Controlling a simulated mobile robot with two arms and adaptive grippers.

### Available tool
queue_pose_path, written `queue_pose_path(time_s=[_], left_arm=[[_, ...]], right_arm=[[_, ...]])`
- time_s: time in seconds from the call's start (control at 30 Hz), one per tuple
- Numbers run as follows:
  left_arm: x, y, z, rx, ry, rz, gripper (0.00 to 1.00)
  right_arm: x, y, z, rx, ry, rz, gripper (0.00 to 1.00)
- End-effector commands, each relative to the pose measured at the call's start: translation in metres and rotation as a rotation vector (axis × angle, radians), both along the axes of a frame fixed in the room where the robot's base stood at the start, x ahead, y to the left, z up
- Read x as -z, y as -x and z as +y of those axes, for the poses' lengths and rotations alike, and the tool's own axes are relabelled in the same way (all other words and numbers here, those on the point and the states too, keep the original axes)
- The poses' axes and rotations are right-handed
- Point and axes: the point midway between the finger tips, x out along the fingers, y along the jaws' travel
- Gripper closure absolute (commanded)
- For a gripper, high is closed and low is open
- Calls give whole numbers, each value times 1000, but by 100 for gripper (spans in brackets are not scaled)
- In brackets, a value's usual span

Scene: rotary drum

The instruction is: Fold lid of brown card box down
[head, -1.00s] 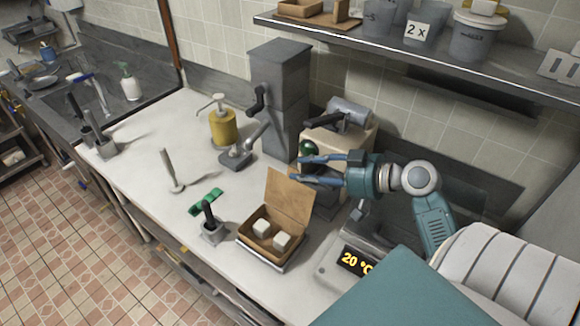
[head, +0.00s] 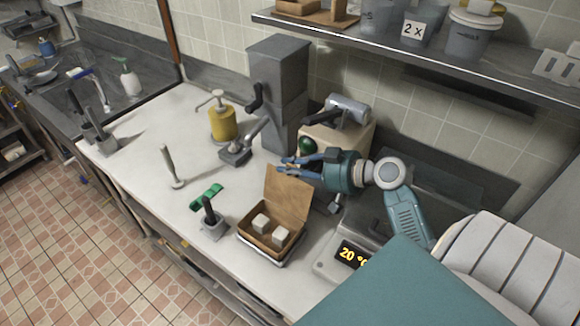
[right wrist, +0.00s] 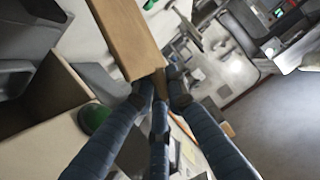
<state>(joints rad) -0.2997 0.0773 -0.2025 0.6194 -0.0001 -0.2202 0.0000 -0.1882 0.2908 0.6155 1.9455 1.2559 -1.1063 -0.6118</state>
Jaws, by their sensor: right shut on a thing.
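Two pale cubes (head: 261,222) lie inside. My right gripper (head: 283,165) is at the lid's upper edge. In the right wrist view its blue fingers (right wrist: 160,88) are shut on a thin brown edge of the lid, with a brown panel (right wrist: 125,38) beyond them. My left gripper is not in view.
A machine with a beige body and green knob (head: 307,146) stands close behind my right gripper. A shelf (head: 410,55) overhangs the back. Free worktop lies further left.

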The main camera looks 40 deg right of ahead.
Motion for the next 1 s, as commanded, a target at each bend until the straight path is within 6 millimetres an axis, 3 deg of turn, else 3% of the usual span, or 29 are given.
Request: queue_pose_path(time_s=[0.37,1.0], left_arm=[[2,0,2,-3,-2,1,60],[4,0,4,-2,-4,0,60]], right_arm=[[-2,2,7,-2,46,-14,100],[-6,19,64,-5,458,-135,100]])
